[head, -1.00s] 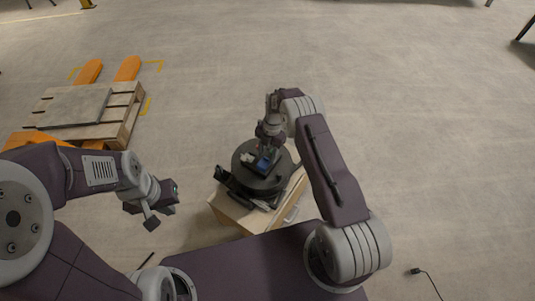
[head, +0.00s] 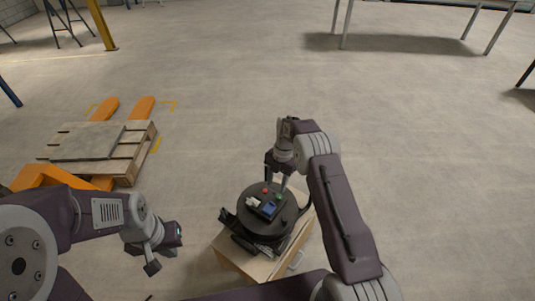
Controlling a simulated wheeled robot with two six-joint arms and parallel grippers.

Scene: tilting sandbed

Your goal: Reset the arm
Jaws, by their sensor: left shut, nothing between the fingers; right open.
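My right gripper (head: 278,184) points down just above the back of a black round device (head: 246,206). It is open with nothing in it. The device carries a red button (head: 265,190), a green button (head: 279,196) and a small blue screen or panel (head: 269,208). My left gripper (head: 150,263) hangs at the lower left, away from the device. It is shut and empty.
The device stands on a light wooden cabinet (head: 238,263) with a handle (head: 296,260). A wooden pallet (head: 125,172) with a grey board (head: 88,142) sits on an orange pallet truck (head: 140,107) at the left.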

